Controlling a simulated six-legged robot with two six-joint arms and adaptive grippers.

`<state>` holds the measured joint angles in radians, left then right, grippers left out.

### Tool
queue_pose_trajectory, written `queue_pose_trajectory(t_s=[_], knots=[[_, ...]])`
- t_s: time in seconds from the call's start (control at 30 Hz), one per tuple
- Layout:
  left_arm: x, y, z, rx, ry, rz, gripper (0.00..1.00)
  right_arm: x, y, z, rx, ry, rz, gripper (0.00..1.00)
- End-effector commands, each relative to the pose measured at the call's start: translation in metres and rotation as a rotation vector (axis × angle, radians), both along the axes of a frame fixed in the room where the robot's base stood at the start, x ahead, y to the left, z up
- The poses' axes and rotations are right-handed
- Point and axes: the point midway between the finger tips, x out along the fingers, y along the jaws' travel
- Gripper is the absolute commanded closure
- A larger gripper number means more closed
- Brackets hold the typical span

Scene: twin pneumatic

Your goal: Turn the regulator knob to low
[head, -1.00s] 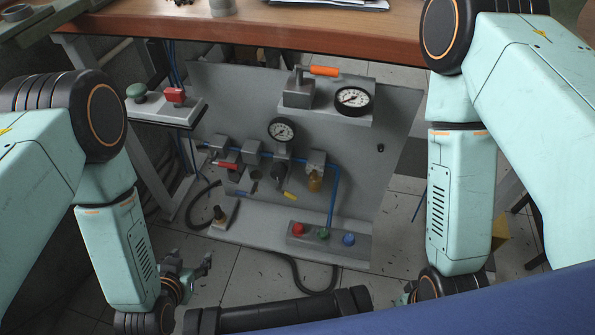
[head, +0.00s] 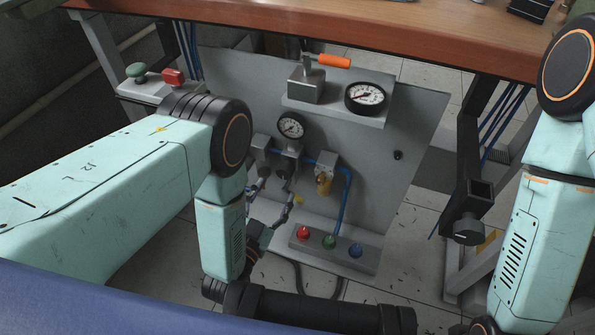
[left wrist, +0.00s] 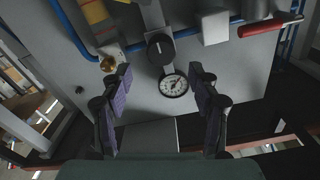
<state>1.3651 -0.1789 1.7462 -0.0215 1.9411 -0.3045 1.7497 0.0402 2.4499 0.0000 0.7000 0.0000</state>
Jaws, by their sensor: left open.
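The regulator's black round knob (left wrist: 160,48) shows in the left wrist view, on a grey panel beside a white-faced gauge (left wrist: 173,85). In the head view the same gauge (head: 291,126) sits at mid panel; the knob below it is largely covered by my left gripper (head: 278,190). In the left wrist view my left gripper (left wrist: 160,80) is open and empty. Its fingers spread to either side of the gauge, and the knob lies beyond the fingertips, apart from them. The knob's setting marks are too small to read. My right gripper is out of view.
A larger gauge (head: 366,97) and an orange-handled valve (head: 333,61) stand on the upper ledge. A button box (head: 330,242) is on the panel's base. A red-handled lever (left wrist: 270,25) is near the knob.

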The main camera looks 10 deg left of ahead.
Motion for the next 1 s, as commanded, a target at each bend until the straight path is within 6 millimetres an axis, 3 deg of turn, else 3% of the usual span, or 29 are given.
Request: queue_pose_trajectory(t_s=[0.17, 0.6, 1.0], knots=[[0.012, 0.0, 0.001, -0.001, -0.014, 0.005, 0.39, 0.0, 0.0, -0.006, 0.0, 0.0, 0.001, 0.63], [0.07, -0.011, 0.0, -0.001, -0.01, 0.005, 0.39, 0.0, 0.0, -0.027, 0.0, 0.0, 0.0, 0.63], [0.077, -0.015, 0.001, 0.0, -0.007, 0.003, 0.42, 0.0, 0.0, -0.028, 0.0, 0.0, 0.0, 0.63]])
